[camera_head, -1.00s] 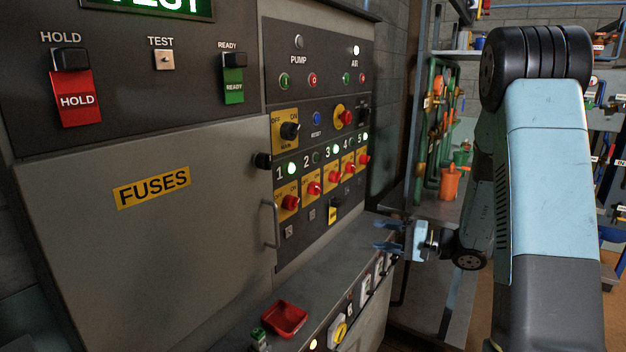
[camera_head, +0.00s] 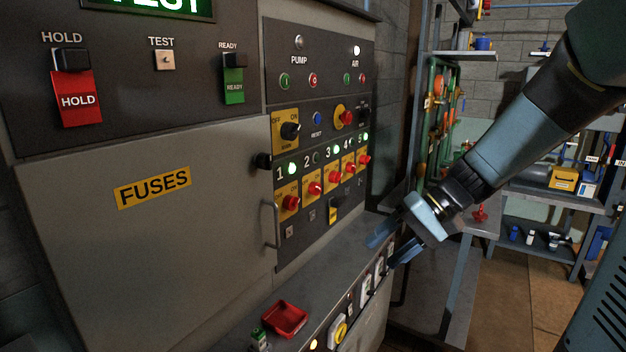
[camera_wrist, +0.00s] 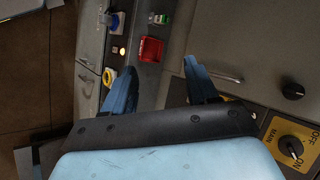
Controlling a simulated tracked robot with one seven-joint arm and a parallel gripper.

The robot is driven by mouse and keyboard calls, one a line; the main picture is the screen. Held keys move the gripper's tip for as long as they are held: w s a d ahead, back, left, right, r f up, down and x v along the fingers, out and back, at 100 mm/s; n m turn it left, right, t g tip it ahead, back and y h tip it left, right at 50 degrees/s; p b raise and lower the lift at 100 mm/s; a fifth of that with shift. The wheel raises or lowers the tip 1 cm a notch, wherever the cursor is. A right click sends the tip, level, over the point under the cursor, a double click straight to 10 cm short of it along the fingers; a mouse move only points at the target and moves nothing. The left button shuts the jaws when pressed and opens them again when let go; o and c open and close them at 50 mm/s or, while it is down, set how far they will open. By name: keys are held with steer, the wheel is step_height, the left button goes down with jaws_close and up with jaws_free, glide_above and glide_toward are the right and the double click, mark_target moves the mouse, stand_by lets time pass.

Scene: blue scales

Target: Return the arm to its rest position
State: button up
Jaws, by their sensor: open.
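My gripper (camera_head: 392,243) is open and empty. In the head view it points down and left, over the right end of the console ledge (camera_head: 240,290), in front of the right edge of the control panel. My arm (camera_head: 520,140) reaches in from the upper right. In the wrist view my gripper's two blue fingers (camera_wrist: 160,90) are spread apart with nothing between them. Beyond them the red tray (camera_wrist: 151,50) rests on the ledge. The tray also shows in the head view (camera_head: 285,319).
The grey fuse cabinet (camera_head: 145,250) with its handle (camera_head: 270,224) fills the left. Numbered red knobs (camera_head: 315,188) sit on the panel. Shelves (camera_head: 540,195) with boxes stand at the right rear. Open brown floor (camera_head: 515,300) lies right of the console.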

steer(key=s+d+r+t+h, duration=0.6)
steer(key=s+d+r+h, duration=0.1)
steer(key=s+d+h, duration=0.2)
steer(key=shift+s, duration=0.5)
steer(key=shift+r, duration=0.1)
stand_by(0.6)
